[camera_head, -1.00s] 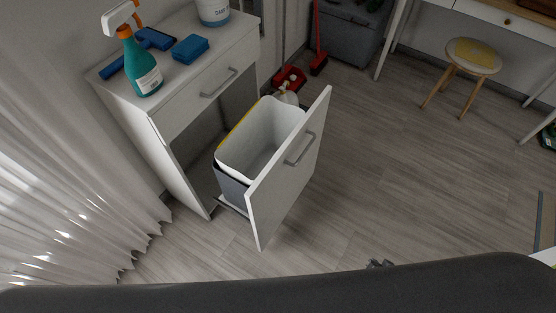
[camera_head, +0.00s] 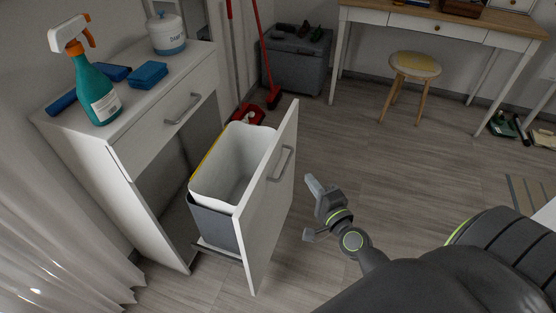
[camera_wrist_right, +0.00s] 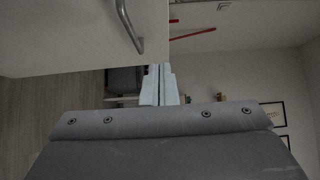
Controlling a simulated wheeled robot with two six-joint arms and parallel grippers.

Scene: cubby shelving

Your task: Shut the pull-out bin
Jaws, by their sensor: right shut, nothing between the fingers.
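The pull-out bin stands open, drawn out of the white cabinet (camera_head: 160,140). Its white front panel (camera_head: 268,215) has a grey bar handle (camera_head: 281,163), and behind it sit a white liner bin (camera_head: 215,178) and a dark grey tub (camera_head: 212,224). My right gripper (camera_head: 312,184) is shut and empty, to the right of the front panel and apart from it. In the right wrist view its closed fingers (camera_wrist_right: 159,86) show below the panel (camera_wrist_right: 60,35) and its handle (camera_wrist_right: 132,28). My left gripper is not in view.
A stool (camera_head: 415,65) and a desk (camera_head: 440,30) stand at the back. The floor right of the bin is clear.

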